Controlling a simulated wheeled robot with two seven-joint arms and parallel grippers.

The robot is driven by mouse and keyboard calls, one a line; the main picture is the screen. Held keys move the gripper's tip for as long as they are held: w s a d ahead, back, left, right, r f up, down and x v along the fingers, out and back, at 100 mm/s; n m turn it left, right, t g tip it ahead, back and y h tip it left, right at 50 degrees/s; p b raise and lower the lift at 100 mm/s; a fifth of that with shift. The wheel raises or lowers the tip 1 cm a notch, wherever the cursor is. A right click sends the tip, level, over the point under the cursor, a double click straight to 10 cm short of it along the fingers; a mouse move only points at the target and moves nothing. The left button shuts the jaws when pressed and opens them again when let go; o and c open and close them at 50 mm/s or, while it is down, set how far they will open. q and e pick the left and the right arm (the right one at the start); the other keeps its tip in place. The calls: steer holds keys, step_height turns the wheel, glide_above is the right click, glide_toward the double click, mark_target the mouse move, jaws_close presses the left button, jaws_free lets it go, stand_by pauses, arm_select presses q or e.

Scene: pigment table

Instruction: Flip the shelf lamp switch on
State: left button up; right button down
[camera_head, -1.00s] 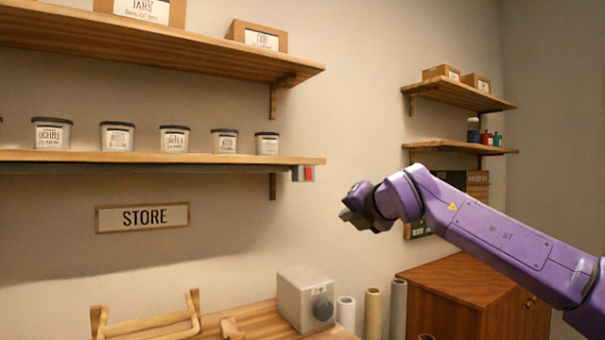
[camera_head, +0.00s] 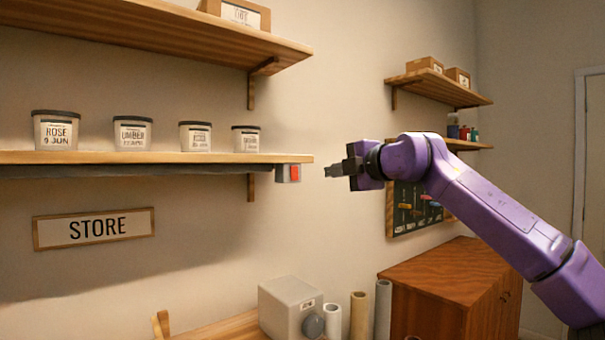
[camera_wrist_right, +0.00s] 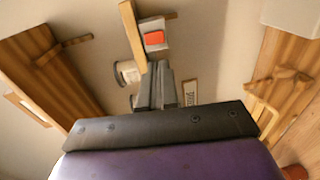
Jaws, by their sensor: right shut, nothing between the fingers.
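The shelf lamp switch (camera_head: 294,172) is a small red rocker on a grey box at the right end of the lower shelf (camera_head: 200,158). It also shows in the right wrist view (camera_wrist_right: 153,38), just beyond the fingertips. My right gripper (camera_head: 328,171) is shut and empty, to the right of the switch at about its height, with a visible gap between them. In the right wrist view its closed fingers (camera_wrist_right: 158,70) point toward the switch box. The lamp strip (camera_head: 130,171) runs dark under the shelf. My left gripper is not in view.
Several labelled jars (camera_head: 132,132) stand on the lower shelf. An upper shelf (camera_head: 160,30) is above, and a STORE sign (camera_head: 94,228) hangs below. A grey box with a knob (camera_head: 287,305), paper rolls (camera_head: 359,318) and a wooden cabinet (camera_head: 440,275) stand lower down. The wall around the switch is clear.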

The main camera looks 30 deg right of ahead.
steer(key=p, duration=0.7)
glide_toward(296, 177)
steer(key=w, duration=0.3)
steer(key=w+p, duration=0.1)
steer(key=w, duration=0.2)
steer(key=shift+a+f+p, duration=0.15)
steer(key=shift+a+p, duration=0.15)
steer(key=shift+p, duration=0.05)
steer(key=shift+w+f, duration=0.3)
steer(key=shift+w, duration=0.15)
steer(key=shift+s, duration=0.1)
